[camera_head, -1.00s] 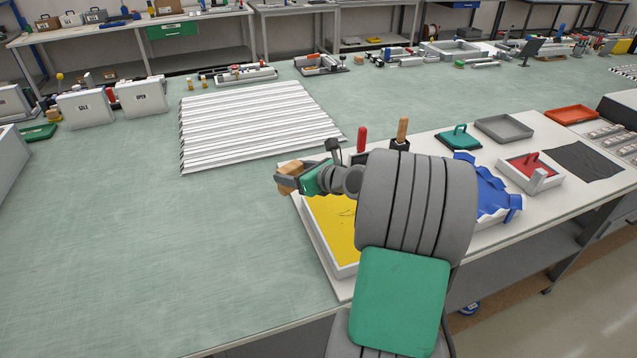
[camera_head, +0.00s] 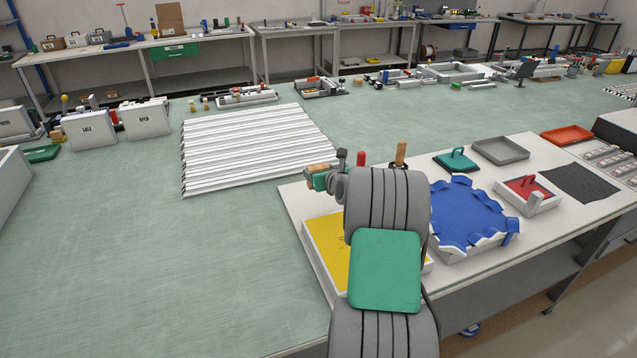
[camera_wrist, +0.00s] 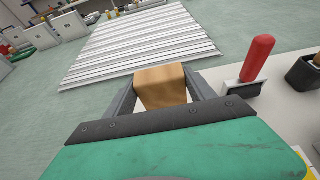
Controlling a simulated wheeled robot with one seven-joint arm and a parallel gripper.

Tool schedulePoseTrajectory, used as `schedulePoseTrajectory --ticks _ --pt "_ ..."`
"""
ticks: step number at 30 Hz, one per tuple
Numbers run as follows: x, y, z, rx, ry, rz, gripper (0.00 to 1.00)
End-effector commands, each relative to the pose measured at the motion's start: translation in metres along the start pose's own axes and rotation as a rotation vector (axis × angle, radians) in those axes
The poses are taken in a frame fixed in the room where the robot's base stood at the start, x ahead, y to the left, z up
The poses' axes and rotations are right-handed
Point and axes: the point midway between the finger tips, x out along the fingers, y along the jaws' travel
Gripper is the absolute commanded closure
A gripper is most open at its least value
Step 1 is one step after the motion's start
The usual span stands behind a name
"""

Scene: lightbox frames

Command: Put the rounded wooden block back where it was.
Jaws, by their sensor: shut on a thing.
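The rounded wooden block (camera_wrist: 160,87) is between the two fingers of my gripper (camera_wrist: 155,92) in the wrist view, with a finger on each side. My gripper is shut on it. In the head view the block (camera_head: 318,168) shows as a small tan shape at the end of my gripper (camera_head: 322,178), partly hidden by my wrist. My gripper is above the table near the white board's back left corner. Beyond the block lies a white ribbed panel (camera_head: 255,145), also in the wrist view (camera_wrist: 140,45).
A yellow-bottomed tray (camera_head: 327,240) lies under my arm. A red-handled tool (camera_wrist: 258,60) stands close right of my gripper. A blue-draped tray (camera_head: 465,215), a green-handled lid (camera_head: 457,160) and a grey tray (camera_head: 500,150) are to the right.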

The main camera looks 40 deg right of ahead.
Motion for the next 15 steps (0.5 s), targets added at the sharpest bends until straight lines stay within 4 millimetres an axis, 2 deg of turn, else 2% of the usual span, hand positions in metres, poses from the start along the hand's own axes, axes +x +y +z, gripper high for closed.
schedulePoseTrajectory --ticks 1,4,8,15 --pt "0.013 -0.002 -0.009 0.002 0.007 0.002 0.80" --pt "0.031 -0.005 -0.018 0.001 0.003 0.002 0.80" --pt "0.044 -0.007 -0.026 0.000 0.002 0.002 0.80" --pt "0.057 -0.008 -0.054 0.000 0.002 0.001 0.80"
